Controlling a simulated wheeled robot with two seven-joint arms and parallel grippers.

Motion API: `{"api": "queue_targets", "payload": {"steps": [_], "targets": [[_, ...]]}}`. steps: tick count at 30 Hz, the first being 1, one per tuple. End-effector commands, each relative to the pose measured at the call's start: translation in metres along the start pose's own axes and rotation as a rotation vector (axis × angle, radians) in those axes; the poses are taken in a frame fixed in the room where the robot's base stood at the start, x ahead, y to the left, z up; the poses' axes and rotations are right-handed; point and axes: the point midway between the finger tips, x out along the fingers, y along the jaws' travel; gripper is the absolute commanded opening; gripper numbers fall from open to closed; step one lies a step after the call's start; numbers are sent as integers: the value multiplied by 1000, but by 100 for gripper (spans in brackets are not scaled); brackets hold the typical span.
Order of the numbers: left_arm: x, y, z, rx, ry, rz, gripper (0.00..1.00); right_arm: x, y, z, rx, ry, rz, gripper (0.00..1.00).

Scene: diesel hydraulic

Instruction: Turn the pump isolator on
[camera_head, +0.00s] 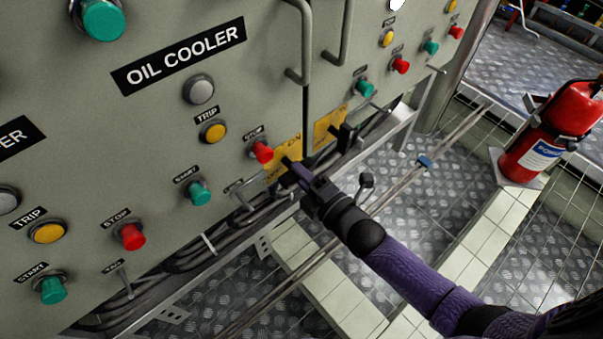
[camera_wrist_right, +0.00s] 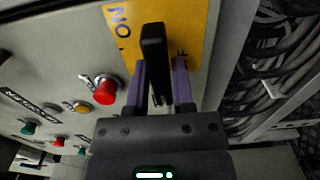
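A yellow switch plate (camera_head: 285,156) is on the grey cabinet front, just right of a red stop button. In the right wrist view the yellow plate (camera_wrist_right: 194,22) shows the letters of ON at upper left and an F at right. A black handle (camera_wrist_right: 154,48) stands out from it. My right gripper (camera_head: 291,168) is at this plate. Its two purple fingers (camera_wrist_right: 159,84) are apart, on either side of the handle, with a thin gap visible on the right side. In the head view the gripper hides this handle. My left gripper is not in view.
A second yellow plate (camera_head: 329,124) with a black handle (camera_head: 346,137) is close on the right. Stop (camera_head: 263,151) and start (camera_head: 199,193) buttons sit left of my gripper. Cables run below the cabinet. A fire extinguisher (camera_head: 552,130) stands on the floor at right.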

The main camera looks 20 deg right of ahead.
Motion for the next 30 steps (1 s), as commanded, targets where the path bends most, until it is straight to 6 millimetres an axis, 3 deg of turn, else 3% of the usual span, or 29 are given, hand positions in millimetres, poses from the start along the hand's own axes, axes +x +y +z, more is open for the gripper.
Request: {"api": "queue_targets", "payload": {"steps": [1,3,4,17,30], "targets": [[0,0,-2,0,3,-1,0,0,0,0,0,0,0,17],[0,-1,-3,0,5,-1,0,0,0,0,0,0,0,2],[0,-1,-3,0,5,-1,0,0,0,0,0,0,0,0],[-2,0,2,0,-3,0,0,0,0,0,42,0,0,0],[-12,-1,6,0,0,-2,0,0,1,0,381,0,-1,0]]}}
